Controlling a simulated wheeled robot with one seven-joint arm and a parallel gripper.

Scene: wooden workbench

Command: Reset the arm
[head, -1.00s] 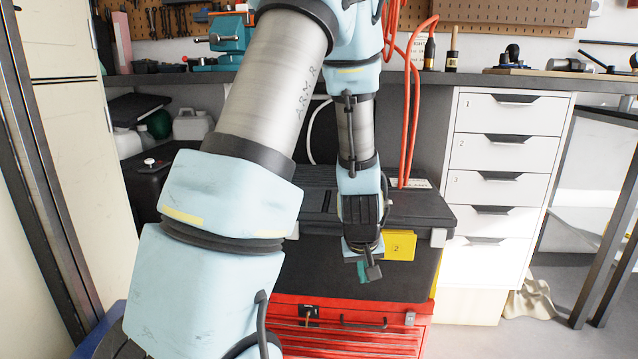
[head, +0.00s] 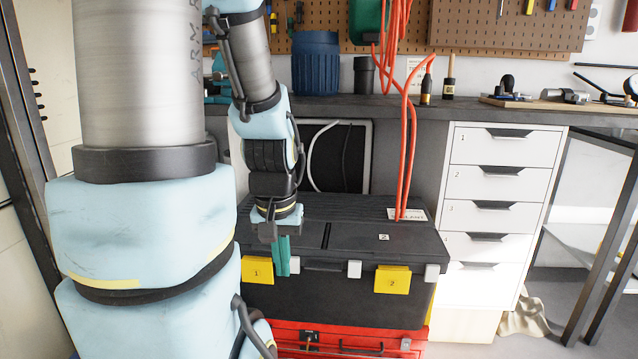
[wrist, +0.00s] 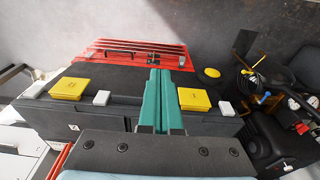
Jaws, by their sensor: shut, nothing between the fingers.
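My gripper (head: 282,256) points down in front of the black toolbox's near face in the head view, close to the yellow latch marked 1. Its two teal fingers are together with nothing between them. In the wrist view my gripper (wrist: 158,100) shows the teal fingers side by side, over the black toolbox (wrist: 110,110). In the head view the black toolbox (head: 330,290) has a closed lid. Whether the fingers touch it I cannot tell.
The toolbox stands on a red tool chest (head: 345,342). White drawers (head: 500,180) stand to the right. A red hose (head: 408,150) hangs down to the lid. The bench (head: 400,108) behind holds a blue bin (head: 315,62) and tools.

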